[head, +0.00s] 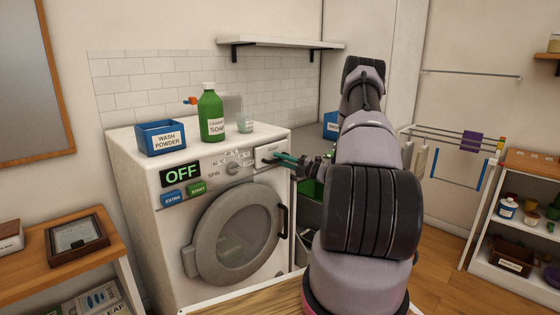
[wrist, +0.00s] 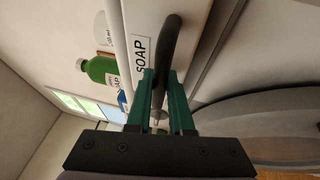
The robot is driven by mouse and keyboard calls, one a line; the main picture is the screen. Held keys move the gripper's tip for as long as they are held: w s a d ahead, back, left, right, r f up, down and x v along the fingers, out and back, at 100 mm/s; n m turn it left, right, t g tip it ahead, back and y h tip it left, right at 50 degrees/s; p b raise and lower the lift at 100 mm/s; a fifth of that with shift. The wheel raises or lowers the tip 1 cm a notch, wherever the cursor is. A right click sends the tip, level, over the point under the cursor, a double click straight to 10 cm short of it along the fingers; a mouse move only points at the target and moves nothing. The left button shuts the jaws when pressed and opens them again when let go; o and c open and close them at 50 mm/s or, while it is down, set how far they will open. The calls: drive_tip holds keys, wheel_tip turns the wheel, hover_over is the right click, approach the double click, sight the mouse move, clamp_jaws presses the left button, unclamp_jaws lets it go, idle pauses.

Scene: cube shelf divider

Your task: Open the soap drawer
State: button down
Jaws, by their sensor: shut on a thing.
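The soap drawer (head: 266,151) is at the top right of the white washing machine's (head: 150,245) front. Its front (wrist: 190,20) carries a SOAP label in the wrist view. A dark curved handle (wrist: 172,35) stands out from the drawer front. My gripper (head: 272,160) reaches the drawer from the right, with its green fingers at the handle. In the wrist view my gripper (wrist: 160,80) is shut on the handle, with one finger on each side. The drawer front looks about level with the machine's front; a small gap cannot be told.
A green soap bottle (head: 211,115) and a blue wash powder box (head: 161,138) stand on the machine. The round door (head: 232,235) below is shut. A drying rack (head: 455,140) and a white shelf (head: 520,250) stand at the right, a wooden table (head: 60,265) at the left.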

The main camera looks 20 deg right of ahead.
drive_tip(key=s+d, duration=0.4)
drive_tip(key=s, duration=0.7)
drive_tip(key=shift+s, duration=0.2)
drive_tip(key=shift+d, duration=0.1)
drive_tip(key=c, duration=1.1)
unclamp_jaws()
drive_tip(key=v, duration=1)
drive_tip(key=shift+s+d+f, duration=0.2)
drive_tip(key=shift+s+d, duration=0.05)
